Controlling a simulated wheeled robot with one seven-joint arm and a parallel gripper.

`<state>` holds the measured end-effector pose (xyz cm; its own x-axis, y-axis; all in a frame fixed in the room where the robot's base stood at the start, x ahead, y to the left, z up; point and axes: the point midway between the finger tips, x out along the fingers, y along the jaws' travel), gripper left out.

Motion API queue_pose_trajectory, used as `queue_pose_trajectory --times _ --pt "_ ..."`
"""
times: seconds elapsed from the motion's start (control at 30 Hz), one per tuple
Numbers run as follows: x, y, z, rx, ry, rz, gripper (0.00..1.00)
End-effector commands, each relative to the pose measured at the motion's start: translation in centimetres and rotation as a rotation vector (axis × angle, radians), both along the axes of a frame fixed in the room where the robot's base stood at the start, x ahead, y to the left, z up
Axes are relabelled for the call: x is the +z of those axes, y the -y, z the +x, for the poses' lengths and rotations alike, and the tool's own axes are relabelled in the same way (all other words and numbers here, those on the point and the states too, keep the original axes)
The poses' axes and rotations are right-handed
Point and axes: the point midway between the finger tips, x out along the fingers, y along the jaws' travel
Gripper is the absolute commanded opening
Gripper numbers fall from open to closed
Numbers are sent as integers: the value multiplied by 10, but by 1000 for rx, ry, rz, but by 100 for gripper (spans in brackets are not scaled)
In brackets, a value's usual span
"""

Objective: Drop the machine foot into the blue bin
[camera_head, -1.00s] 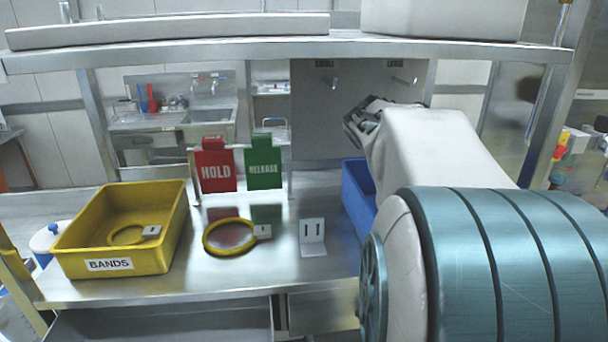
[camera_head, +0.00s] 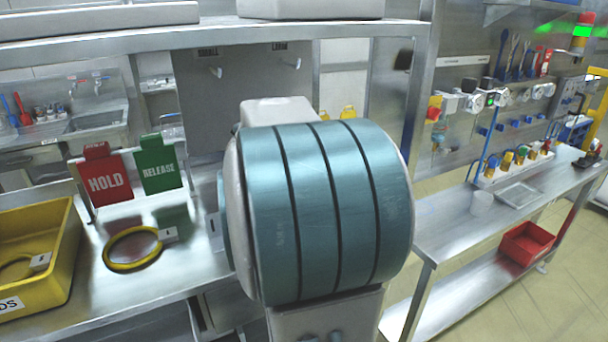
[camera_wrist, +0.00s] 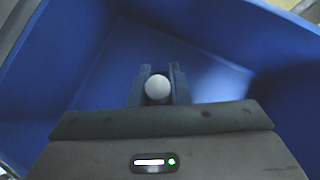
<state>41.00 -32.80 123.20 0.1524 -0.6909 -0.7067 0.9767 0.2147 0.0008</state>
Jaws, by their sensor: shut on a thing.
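In the wrist view my gripper (camera_wrist: 158,88) points down into the blue bin (camera_wrist: 225,30), whose walls surround it on the sides. Its fingers are shut on the machine foot (camera_wrist: 157,87), which shows as a round, pale grey end between the fingertips. The blue floor of the bin lies beyond the foot; how far below it is, I cannot tell. In the head view my own arm hides the gripper, the foot and the bin.
A yellow bin (camera_head: 62,262) and a yellow ring with a tag (camera_head: 122,266) are on the steel bench at left. Red HOLD (camera_head: 105,183) and green RELEASE (camera_head: 159,168) signs stand behind. A red tray (camera_head: 527,243) sits on the right bench's lower shelf.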

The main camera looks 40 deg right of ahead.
Motion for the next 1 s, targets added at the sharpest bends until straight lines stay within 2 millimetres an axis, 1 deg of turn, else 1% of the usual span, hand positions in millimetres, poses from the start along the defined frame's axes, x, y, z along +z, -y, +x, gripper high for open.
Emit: queue_pose_trajectory --times 0.27,0.37,0.4,0.47,0.77,0.87,0.9,0.97,1.0 --pt "-9 0 0 1 0 -1 0" --pt "-9 0 0 1 0 -1 0" --pt "-9 0 0 0 -1 0 22" --pt "-9 0 0 0 -1 0 38" --pt "-8 0 0 0 0 0 38" --pt "0 0 0 -1 1 -1 38" --pt "6 0 0 -1 2 -1 38" --pt "10 -7 -1 2 3 -1 38" --pt "15 -12 -2 3 3 -2 38"
